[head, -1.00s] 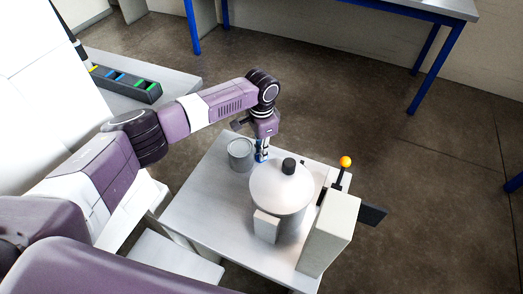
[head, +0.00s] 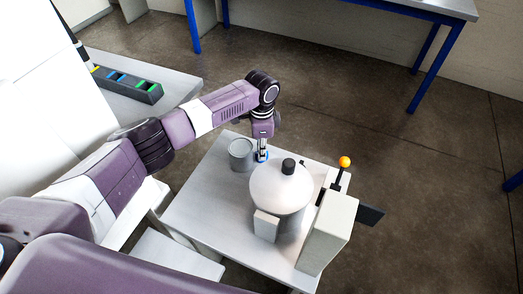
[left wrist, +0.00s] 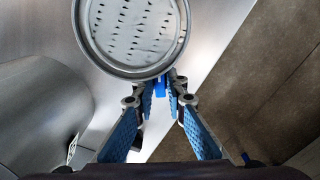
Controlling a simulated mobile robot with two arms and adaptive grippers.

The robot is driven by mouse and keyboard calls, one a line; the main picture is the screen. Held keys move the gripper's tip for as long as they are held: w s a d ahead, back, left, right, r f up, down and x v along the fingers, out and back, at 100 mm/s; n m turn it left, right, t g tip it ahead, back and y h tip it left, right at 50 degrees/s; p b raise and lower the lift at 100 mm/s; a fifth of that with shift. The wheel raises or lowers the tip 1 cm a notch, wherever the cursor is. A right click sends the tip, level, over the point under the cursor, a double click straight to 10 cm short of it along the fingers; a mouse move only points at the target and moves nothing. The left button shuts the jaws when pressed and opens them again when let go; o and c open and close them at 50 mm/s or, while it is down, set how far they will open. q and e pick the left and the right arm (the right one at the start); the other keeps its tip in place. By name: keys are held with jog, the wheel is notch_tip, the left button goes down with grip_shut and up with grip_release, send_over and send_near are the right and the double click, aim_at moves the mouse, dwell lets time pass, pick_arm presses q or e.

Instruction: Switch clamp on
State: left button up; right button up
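A lever with an orange knob (head: 344,161) stands nearly upright beside a pale box (head: 328,234) at the table's right side; I cannot tell whether it is the clamp switch. My left gripper (head: 262,155) points down between the grey can (head: 241,154) and the lidded pot (head: 280,190), well left of the lever. In the left wrist view, its blue-padded fingers (left wrist: 161,93) are apart, with a small blue piece (left wrist: 161,87) between their tips beside the can's rim (left wrist: 130,72). I cannot tell whether the fingers touch it. My right gripper is out of view.
The metal table (head: 195,210) is bare at its left front. A dark flat plate (head: 372,216) juts out from the box's right side. A dark rack with coloured slots (head: 125,84) lies on another surface at the left. Open floor lies to the right.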

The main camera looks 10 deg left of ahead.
pick_arm(q)
jog(key=o, duration=0.3)
jog(key=shift+r, duration=0.1)
notch_tip(320, 180, up, 12)
dwell(0.5)
dwell(0.3)
